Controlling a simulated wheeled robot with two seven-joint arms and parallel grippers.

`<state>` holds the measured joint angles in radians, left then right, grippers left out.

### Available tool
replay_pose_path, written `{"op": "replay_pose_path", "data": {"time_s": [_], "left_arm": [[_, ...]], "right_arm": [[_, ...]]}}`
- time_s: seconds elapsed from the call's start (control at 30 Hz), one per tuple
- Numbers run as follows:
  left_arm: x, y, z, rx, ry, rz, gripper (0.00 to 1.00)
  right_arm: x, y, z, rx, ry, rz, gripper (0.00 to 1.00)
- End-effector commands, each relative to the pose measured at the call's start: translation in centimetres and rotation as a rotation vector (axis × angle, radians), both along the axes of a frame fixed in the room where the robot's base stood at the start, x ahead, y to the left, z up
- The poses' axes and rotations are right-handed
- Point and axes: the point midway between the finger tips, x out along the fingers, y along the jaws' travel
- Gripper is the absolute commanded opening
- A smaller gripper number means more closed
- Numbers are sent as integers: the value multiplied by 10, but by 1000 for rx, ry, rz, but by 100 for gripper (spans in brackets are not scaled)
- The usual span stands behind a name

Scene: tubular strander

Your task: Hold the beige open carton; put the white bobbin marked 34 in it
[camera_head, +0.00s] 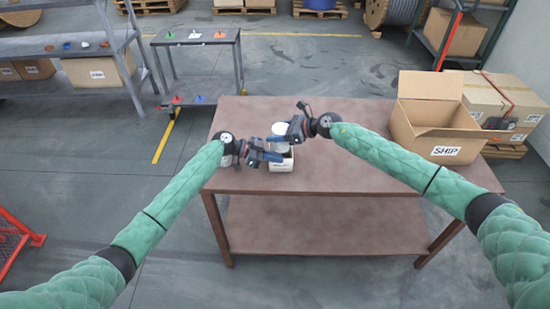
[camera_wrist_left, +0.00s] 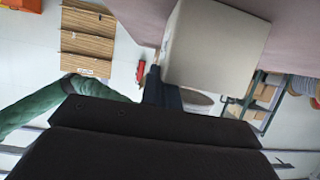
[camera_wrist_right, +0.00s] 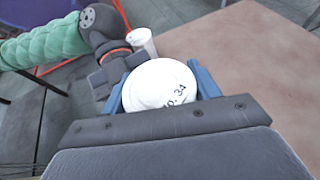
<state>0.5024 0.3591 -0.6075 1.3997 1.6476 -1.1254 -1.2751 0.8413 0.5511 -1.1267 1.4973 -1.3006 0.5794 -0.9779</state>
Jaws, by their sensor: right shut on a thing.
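The white bobbin (camera_wrist_right: 160,85) marked 34 sits between the blue fingers of my right gripper (camera_wrist_right: 163,83), which is shut on it. In the head view my right gripper (camera_head: 277,138) is just above the small beige carton (camera_head: 281,165), with white showing behind and below its fingers. The carton stands near the table's left part; its plain side fills the top of the left wrist view (camera_wrist_left: 215,45). My left gripper (camera_head: 272,156) is at the carton's rim. Its fingers (camera_wrist_left: 163,92) look close together; whether they grip the carton wall is hidden.
A white round-topped thing (camera_wrist_right: 142,40) shows beyond my left gripper in the right wrist view. The brown table (camera_head: 335,180) is clear in the middle. A large open box marked SHIP (camera_head: 440,120) stands at its right end. A shelf rack (camera_head: 75,45) is at the left.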

Motion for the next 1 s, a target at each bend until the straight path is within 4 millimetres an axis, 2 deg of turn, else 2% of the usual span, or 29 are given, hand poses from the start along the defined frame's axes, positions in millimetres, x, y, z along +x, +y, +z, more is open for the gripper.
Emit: {"op": "replay_pose_path", "data": {"time_s": [0.03,0.87,0.9,1.0], "left_arm": [[2,0,3,-3,-4,3,0],[3,0,4,-4,-6,3,0],[3,0,4,-4,-7,4,0],[3,0,4,-4,-7,3,0]], "right_arm": [[-4,1,-6,-4,8,5,36],[-6,1,-8,-4,10,6,36],[-6,1,-9,-4,10,6,63],[-5,1,-8,-4,8,6,82]]}}
